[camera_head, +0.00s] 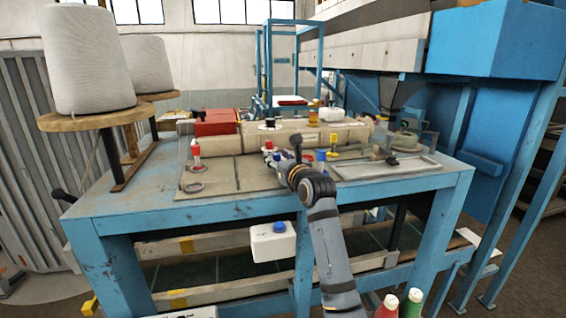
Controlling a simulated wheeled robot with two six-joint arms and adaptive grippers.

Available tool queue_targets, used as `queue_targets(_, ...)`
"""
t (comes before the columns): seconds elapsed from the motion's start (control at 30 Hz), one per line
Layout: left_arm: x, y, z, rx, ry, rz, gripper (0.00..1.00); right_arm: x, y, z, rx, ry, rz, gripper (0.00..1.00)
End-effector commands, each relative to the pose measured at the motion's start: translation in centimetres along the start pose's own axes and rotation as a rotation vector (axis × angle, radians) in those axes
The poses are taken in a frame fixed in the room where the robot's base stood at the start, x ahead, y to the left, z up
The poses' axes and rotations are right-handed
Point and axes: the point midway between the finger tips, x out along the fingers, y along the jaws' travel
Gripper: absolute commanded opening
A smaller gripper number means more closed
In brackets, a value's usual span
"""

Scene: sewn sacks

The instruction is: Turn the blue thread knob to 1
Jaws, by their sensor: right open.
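A small blue knob (321,156) stands on the blue-framed table (235,179), just right of my right arm's wrist. Its marks and pointer are too small to read. My right gripper (272,156) is over the middle of the table, left of the blue knob and apart from it. It is open, small in the picture and partly hidden by my own wrist. A yellow knob (333,140) stands just behind the blue one. A red-topped knob (196,148) stands at the table's left. My left gripper is out of view.
Large thread cones (92,60) stand on wooden discs at the left. A beige sewing machine body (225,143) runs along the table's back. A flat tray (385,170) lies right.

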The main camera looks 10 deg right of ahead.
Motion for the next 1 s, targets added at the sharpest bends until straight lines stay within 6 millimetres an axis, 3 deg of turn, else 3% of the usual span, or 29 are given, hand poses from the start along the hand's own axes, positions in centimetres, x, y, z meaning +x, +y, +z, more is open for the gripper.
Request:
queue_targets(0.3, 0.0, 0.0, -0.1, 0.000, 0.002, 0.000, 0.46, -7.2, 0.0, -0.1, -0.001, -0.001, -0.001, 0.45)
queue_targets(0.5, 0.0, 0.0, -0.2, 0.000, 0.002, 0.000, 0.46, -10.4, 0.0, -0.1, -0.002, 0.000, -0.001, 0.45)
queue_targets(1.0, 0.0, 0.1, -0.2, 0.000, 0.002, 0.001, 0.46, -11.2, 0.1, -0.1, -0.002, 0.000, -0.001, 0.45)
